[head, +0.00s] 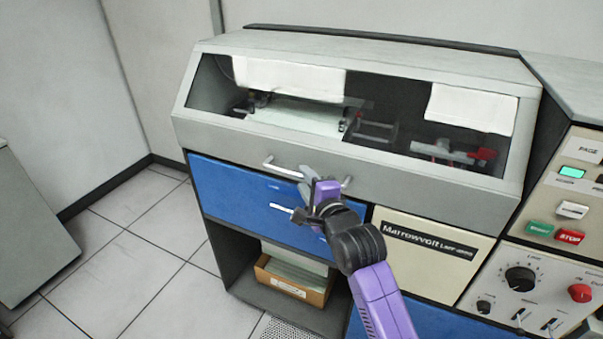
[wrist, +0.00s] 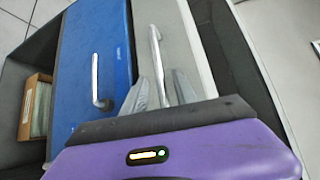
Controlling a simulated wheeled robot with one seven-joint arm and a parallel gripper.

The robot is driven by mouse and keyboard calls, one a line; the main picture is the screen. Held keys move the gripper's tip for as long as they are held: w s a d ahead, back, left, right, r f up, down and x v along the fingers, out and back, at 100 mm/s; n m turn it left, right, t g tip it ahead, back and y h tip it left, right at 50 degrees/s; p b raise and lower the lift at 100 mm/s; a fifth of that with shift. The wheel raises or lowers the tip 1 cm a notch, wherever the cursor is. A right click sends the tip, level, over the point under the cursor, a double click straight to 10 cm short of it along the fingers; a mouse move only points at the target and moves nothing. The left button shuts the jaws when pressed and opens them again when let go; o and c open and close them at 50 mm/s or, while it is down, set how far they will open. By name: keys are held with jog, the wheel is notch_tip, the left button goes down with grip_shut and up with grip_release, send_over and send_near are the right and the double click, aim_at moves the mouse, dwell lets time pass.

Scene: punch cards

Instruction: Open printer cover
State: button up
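The printer cover (head: 400,177) is a grey sloped lid with a clear window, and it is closed. Its silver bar handle (head: 283,170) runs along the lower front edge and also shows in the wrist view (wrist: 156,48). My gripper (head: 306,180) is at the middle of this handle. In the wrist view my two grey fingers (wrist: 160,82) stand apart, one on each side of the bar, with small gaps visible. Part of the handle is hidden behind my fingers and wrist in the head view.
A blue drawer (head: 235,190) with its own silver handle (head: 281,208) lies just below the cover. Under it is an open shelf with a cardboard box (head: 283,287) of paper. A control panel (head: 550,260) with buttons and knobs stands at right. Tiled floor is free at left.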

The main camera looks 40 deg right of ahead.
aim_at(301, 176)
jog(key=shift+x, duration=1.55)
grip_shut()
